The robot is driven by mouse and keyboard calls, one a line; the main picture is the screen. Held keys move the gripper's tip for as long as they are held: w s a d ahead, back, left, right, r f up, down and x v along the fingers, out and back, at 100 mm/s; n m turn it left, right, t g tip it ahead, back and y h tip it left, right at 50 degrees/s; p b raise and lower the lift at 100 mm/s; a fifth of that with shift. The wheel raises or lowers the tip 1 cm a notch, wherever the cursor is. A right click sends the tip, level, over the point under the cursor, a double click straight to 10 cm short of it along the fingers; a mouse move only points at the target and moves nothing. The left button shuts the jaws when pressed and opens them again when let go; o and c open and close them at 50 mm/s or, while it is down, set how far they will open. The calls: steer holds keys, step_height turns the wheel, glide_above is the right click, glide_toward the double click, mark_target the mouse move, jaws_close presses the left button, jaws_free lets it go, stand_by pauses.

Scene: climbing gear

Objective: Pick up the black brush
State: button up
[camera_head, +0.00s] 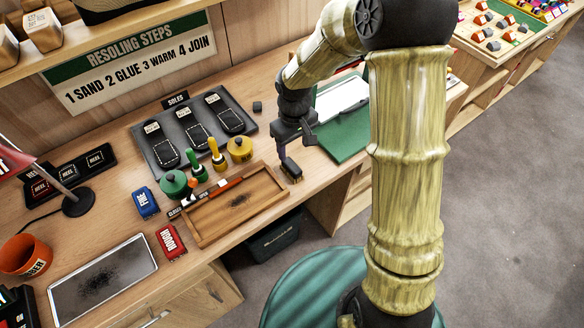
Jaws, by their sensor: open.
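A small black brush (292,170) with a paler, yellowish edge is at the bench's front edge, just right of the wooden tray. My gripper (296,146) is above it, pointing down with its fingers apart. One finger hangs close over the brush, and from this view I cannot tell whether they touch. The brush's handle is hard to make out against the dark finger.
The wooden tray (196,231) holds dark dust, with an orange-handled tool (226,184) across its back edge. Green and yellow pots (240,149) stand behind it. A black soles board (150,131) lies farther back; a green mat (345,148) lies right.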

mark_target(293, 167)
step_height(293, 167, down, 5)
steer(key=shift+f, duration=0.2)
steer(key=shift+a+f+p, duration=0.1)
steer(key=shift+f+p, duration=0.75)
steer(key=shift+f, duration=1.75)
steer(key=shift+c, duration=0.2)
steer(key=c, duration=1)
